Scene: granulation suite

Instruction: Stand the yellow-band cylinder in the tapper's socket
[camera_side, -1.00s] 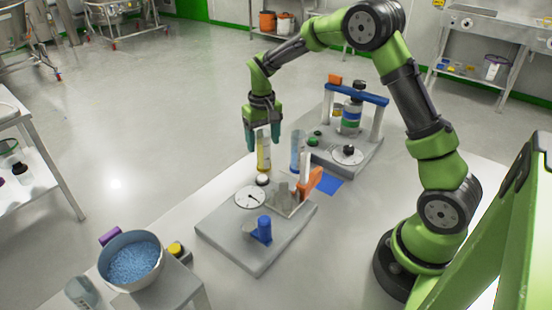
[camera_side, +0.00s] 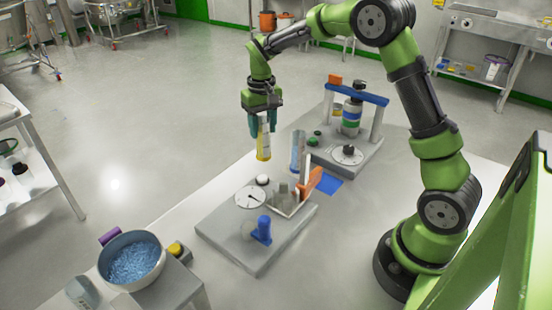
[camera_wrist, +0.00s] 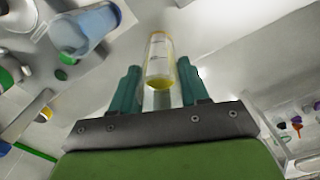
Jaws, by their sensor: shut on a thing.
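My gripper (camera_side: 263,128) is shut on the yellow-band cylinder (camera_side: 263,148), a clear upright tube with yellow near its lower end. It hangs in the air beyond the front machine, with space below it. In the wrist view, the cylinder (camera_wrist: 159,62) sits between the two teal fingers of my gripper (camera_wrist: 160,88). A grey-based machine (camera_side: 240,250) in front carries a white dial (camera_side: 250,197), a white round knob (camera_side: 262,180) and a blue post (camera_side: 264,230). I cannot tell which part is the tapper's socket.
A clear cylinder with blue contents (camera_side: 298,150) stands near an orange part (camera_side: 311,184), right of the held cylinder. Behind is a second machine with a blue crossbar (camera_side: 357,93). A bowl of blue granules (camera_side: 133,262) stands front left.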

